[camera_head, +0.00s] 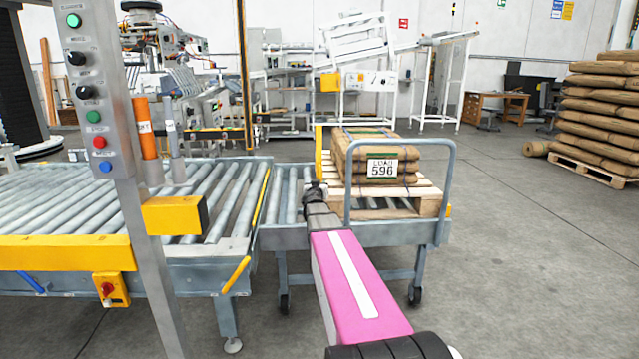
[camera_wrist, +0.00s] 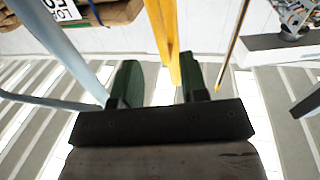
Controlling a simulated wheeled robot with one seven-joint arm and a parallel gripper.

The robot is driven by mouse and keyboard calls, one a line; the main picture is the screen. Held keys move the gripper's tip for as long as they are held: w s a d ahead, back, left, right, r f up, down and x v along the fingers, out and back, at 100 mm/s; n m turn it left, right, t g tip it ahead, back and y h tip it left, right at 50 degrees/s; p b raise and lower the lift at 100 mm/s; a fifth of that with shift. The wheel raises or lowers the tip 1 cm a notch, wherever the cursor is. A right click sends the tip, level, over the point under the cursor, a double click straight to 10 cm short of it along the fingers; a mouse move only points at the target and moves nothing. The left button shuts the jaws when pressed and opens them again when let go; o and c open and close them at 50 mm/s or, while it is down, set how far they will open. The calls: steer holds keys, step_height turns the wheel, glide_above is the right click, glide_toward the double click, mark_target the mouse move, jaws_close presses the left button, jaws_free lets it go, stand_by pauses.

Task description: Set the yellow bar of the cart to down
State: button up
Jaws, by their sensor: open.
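The cart (camera_head: 372,236) has a grey frame with rollers and stands at the end of the conveyor. Its yellow bar (camera_head: 319,148) stands upright at the cart's left side, beside the load. My gripper (camera_head: 314,187) is at the bar's lower part and hides some of it. In the wrist view my gripper (camera_wrist: 158,60) is open, with two green fingers apart. The yellow bar (camera_wrist: 164,30) shows between the fingertips, nearer the right finger. I cannot tell whether a finger touches it.
A pallet (camera_head: 415,195) with brown sacks (camera_head: 350,150) labelled 596 lies on the cart. A grey hoop handle (camera_head: 452,185) rises at its near side. The roller conveyor (camera_head: 215,200) and a control post (camera_head: 100,90) are at left.

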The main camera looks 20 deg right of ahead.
steer(key=v, duration=0.3)
steer(key=shift+s+a, duration=0.1)
steer(key=shift+s, duration=0.15)
